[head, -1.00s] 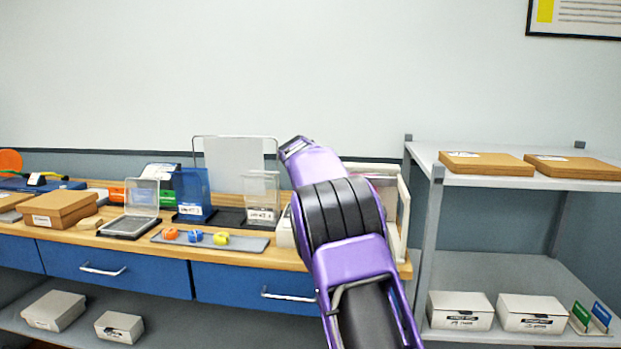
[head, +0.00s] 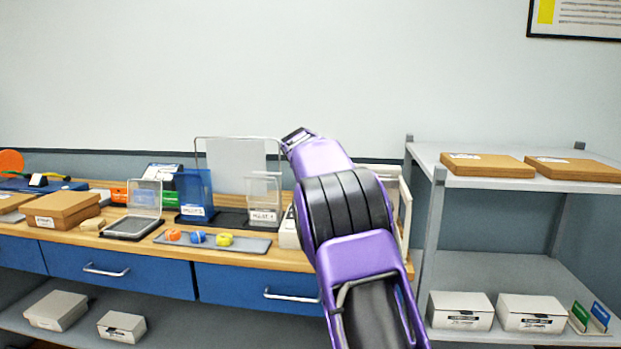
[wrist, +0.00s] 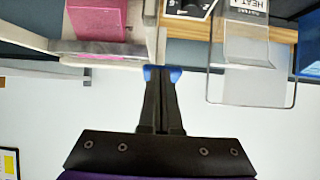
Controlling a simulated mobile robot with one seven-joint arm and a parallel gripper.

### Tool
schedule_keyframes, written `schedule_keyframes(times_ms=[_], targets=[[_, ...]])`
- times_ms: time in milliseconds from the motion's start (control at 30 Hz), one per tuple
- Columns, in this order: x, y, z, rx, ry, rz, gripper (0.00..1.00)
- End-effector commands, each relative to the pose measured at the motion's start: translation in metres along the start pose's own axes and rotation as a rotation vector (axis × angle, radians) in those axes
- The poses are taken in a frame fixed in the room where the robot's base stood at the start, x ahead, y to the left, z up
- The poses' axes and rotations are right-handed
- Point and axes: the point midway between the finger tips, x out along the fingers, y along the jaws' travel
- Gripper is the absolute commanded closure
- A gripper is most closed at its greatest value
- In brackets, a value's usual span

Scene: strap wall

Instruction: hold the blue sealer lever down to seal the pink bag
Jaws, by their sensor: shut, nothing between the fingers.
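My gripper (wrist: 163,74) is shut and empty, its two dark fingers together with blue tips, in the wrist view, where the room appears upside down. Its tips are close to a pale bar (wrist: 105,60) running left. A pink block-like thing, apparently the pink bag (wrist: 97,20), lies just beyond that bar at the upper left, apart from the fingertips. I cannot pick out a blue sealer lever in either view. In the head view my arm hides my gripper and most of a pale frame (head: 405,215) at the right end of the bench.
A clear stand (head: 264,195) with a label, a blue holder (head: 194,195) and a grey tray (head: 175,241) with small coloured rolls stand on the wooden bench left of my arm. A grey shelf unit (head: 437,230) stands close on the right.

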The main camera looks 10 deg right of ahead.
Motion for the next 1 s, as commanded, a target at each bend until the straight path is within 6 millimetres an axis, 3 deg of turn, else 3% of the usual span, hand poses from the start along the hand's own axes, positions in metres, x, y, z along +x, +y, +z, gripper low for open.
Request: schedule_keyframes(times_ms=[33, 500, 700, 1000], targets=[[-0.010, 0.001, -0.007, 0.000, 0.003, -0.002, 1.00], [-0.091, -0.001, 0.010, 0.001, 0.009, -0.005, 1.00], [-0.104, 0.001, 0.012, 0.000, 0.010, -0.003, 1.00], [-0.105, 0.001, 0.011, 0.001, 0.010, -0.003, 1.00]])
